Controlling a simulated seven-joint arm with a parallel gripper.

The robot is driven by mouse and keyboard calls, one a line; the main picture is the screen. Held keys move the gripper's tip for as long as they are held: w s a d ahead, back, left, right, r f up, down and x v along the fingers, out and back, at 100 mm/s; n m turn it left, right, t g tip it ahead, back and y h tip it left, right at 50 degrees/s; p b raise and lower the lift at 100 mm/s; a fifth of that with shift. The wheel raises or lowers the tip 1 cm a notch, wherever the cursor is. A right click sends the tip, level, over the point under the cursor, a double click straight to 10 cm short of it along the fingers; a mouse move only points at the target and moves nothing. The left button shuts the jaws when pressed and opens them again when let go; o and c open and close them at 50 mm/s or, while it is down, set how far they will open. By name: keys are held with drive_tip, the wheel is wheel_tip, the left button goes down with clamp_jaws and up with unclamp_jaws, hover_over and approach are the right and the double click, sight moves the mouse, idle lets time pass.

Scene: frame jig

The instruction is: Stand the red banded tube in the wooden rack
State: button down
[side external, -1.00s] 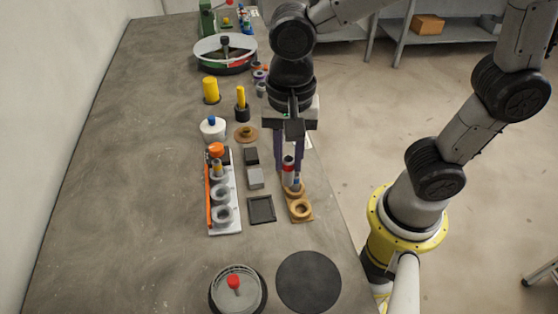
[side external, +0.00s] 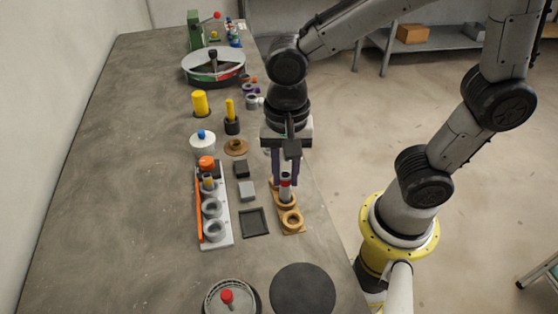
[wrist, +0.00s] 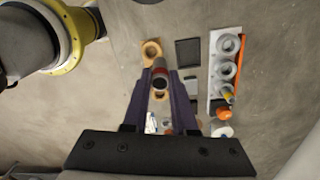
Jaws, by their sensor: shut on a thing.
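The red banded tube (side external: 286,186), white and grey with a red band, is upright between the fingers of my gripper (side external: 286,182), which is shut on it. It also shows in the wrist view (wrist: 160,74) between the two purple fingers. The wooden rack (side external: 293,230) is a tan board with two rings. Its near ring (wrist: 152,50) is empty. The tube's lower end is at the far ring; the fingers and tube partly hide that ring, and I cannot tell how deep the tube sits in it.
A white rack (side external: 222,242) with grey rings and an orange bar stands to the left. Between the racks are a square dark tray (side external: 254,223) and small grey blocks (side external: 247,191). A dark disc (side external: 303,292) and a round container with a red knob (side external: 228,297) are in front.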

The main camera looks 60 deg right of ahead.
drive_tip(key=shift+s+d+f, duration=0.15)
drive_tip(key=shift+d+f, duration=0.2)
drive_tip(key=shift+f, duration=1.2)
drive_tip(key=shift+s+d+f, duration=0.15)
drive_tip(key=shift+d+f, duration=0.25)
drive_tip(key=shift+f, duration=1.1)
drive_tip(key=shift+s+d+f, duration=0.15)
drive_tip(key=shift+d+f, duration=0.2)
drive_tip(key=shift+f, duration=1.2)
drive_tip(key=shift+f, duration=0.2)
drive_tip(key=shift+f, duration=1)
drive_tip(key=shift+c, duration=2.3)
unclamp_jaws()
drive_tip(key=shift+r, duration=0.2)
drive_tip(key=shift+r, duration=0.55)
